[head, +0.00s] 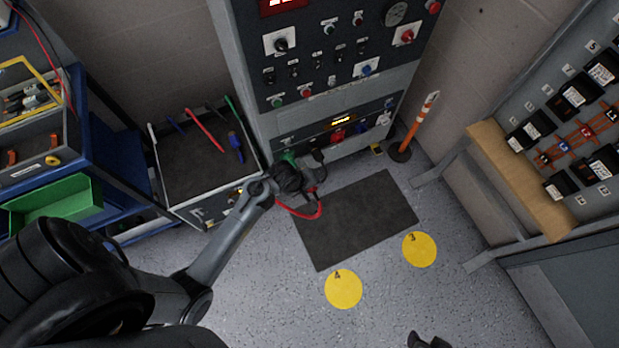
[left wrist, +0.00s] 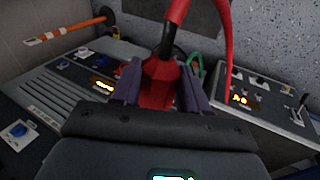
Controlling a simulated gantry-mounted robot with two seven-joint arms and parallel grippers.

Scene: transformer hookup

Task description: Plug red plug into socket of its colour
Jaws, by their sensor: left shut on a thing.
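The red plug (left wrist: 160,82) is held between the two fingers of my left gripper (left wrist: 163,90), seen in the left wrist view. Its red cable rises from it and loops away. In the head view my left gripper (head: 308,188) is in front of the cabinet's low panel, with the red cable (head: 308,214) hanging below it. A red socket (head: 337,135) shows on that low panel, right of and beyond the gripper; the plug is apart from it. A dark gripper-like part at the bottom edge of the head view may be my right gripper (head: 430,342); its fingers are unclear.
A green part (head: 289,157) is beside my left gripper at the panel. A tray of coloured tools (head: 178,188) stands left. An orange-striped post (head: 418,125) stands right of the cabinet. A dark mat (head: 365,230) and yellow floor discs (head: 343,289) leave the floor clear.

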